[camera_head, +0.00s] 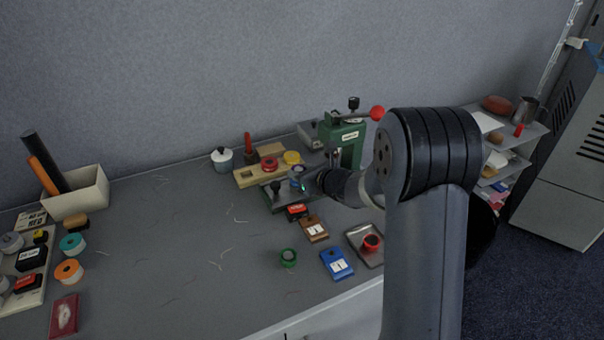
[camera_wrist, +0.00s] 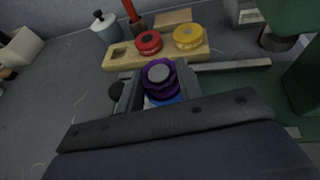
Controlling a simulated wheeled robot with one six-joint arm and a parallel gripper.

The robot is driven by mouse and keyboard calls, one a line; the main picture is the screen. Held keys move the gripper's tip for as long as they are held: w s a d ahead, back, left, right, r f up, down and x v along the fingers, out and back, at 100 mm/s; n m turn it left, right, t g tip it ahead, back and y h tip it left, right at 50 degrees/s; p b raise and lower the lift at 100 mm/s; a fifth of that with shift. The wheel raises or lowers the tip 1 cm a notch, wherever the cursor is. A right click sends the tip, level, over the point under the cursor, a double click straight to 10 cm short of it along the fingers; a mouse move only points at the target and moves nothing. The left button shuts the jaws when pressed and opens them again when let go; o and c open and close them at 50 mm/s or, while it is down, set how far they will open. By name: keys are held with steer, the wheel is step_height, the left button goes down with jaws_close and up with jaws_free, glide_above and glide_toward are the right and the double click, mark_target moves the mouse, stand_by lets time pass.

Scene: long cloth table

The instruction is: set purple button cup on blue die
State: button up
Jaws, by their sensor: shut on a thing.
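The purple button cup (camera_wrist: 159,72), ribbed with a grey centre, is between the jaws of my gripper (camera_wrist: 161,88) in the wrist view. The gripper is shut on it. A blue round part, which looks like the blue die (camera_wrist: 166,100), shows just below the cup. I cannot tell whether the two touch. In the head view my gripper (camera_head: 304,184) is at the base of the green press (camera_head: 346,146), left of its body. My arm and the jaws hide part of the cup and die there.
A wooden holder (camera_head: 247,177) with a red and a yellow round part stands behind the gripper. The press has a red-knobbed lever (camera_head: 377,113). The table's middle is mostly clear.

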steer(key=o, duration=0.9)
steer(key=shift+s+f, duration=0.25)
steer(key=shift+f, duration=0.6)
steer(key=shift+c, duration=0.2)
steer(key=shift+o, duration=0.6)
steer(key=shift+w+r, duration=0.1)
steer(key=shift+r+p, duration=0.6)
steer(key=shift+p, duration=0.35)
steer(key=v, duration=1.2)
steer(key=shift+w+r, duration=0.15)
steer(key=shift+r, duration=0.15)
